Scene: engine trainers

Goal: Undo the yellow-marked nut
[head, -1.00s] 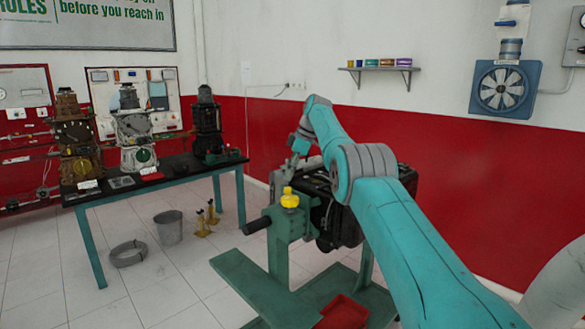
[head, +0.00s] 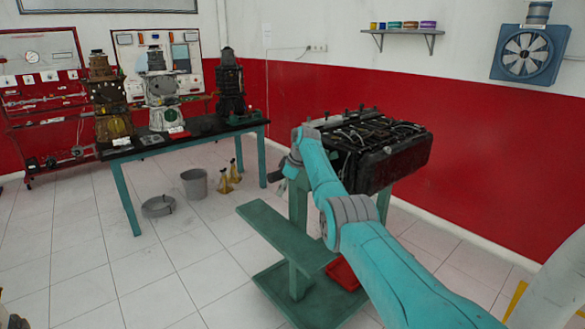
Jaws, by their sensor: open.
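The engine (head: 385,155) is a dark block on a green stand (head: 299,215), right of centre in the head view. The yellow-marked nut does not show; my teal arm covers part of the stand's head and the engine's near left side. My gripper (head: 290,166) is at the far end of the arm, beside the stand's head at the engine's left. Only a small grey part of it shows and its fingers are mostly hidden. It is open, and nothing is seen in it.
A red tray (head: 342,273) lies on the stand's base. A long dark-topped table (head: 196,139) with several engine trainers stands at the back left. A bucket (head: 194,183), a coil (head: 158,206) and yellow stands (head: 229,180) are on the floor.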

